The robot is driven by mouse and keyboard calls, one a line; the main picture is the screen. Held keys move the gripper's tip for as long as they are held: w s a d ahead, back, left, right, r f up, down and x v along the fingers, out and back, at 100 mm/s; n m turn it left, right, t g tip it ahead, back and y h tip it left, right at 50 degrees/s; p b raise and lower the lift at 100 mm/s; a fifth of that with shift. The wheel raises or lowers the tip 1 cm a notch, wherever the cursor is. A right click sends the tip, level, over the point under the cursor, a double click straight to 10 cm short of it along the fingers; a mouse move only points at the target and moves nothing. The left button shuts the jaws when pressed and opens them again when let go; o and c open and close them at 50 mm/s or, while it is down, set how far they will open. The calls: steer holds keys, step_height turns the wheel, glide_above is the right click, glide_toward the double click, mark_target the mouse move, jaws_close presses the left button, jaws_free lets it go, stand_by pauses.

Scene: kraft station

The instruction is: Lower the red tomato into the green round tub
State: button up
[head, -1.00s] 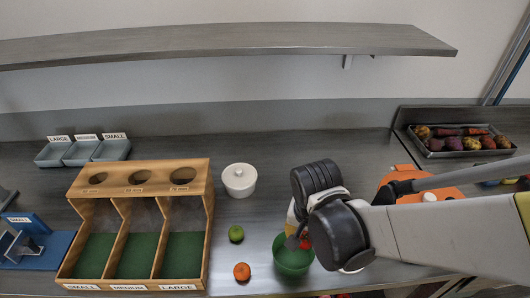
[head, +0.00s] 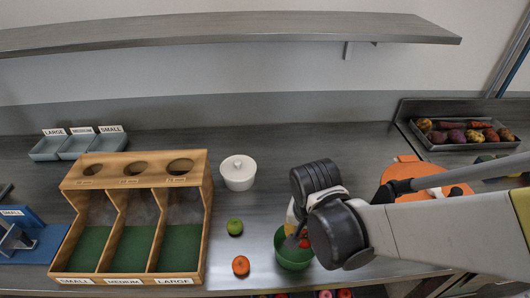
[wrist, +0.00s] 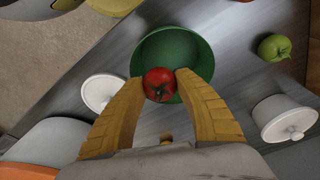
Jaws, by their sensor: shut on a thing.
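The red tomato (wrist: 160,85) is between the two yellow fingertips of my gripper (wrist: 161,86) in the wrist view, and both fingers touch it. My gripper is shut on it. The green round tub (wrist: 190,55) lies beyond the tomato in the wrist view, and the tomato overlaps its near part. In the head view the tub (head: 293,258) stands on the counter, and a bit of the tomato (head: 304,243) shows at its upper right rim beside my wrist. My arm hides most of the gripper there. I cannot tell the tomato's height over the tub's floor.
A green fruit (head: 235,227) and an orange fruit (head: 241,266) lie left of the tub. A white lidded pot (head: 239,173) stands behind them. A wooden sorter (head: 135,210) fills the left. An orange board (head: 412,178) lies to the right.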

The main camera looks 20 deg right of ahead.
mark_target(303, 243)
steer(key=o, duration=1.1)
step_height(303, 243, up, 12)
steer(key=s+a, duration=0.1)
steer(key=w+n+t, duration=0.1)
steer(key=n+t, duration=0.1)
steer(key=w+a+n+t+b, duration=0.1)
steer(key=n+t, duration=0.1)
steer(key=n, duration=0.1)
steer(key=w+n+t+y, duration=0.1)
steer(key=n, duration=0.1)
steer(key=shift+w+a+r+n+t+b, duration=0.25)
steer(key=shift+w+a+n+t+b, duration=0.05)
steer(key=shift+w+a+t, duration=0.1)
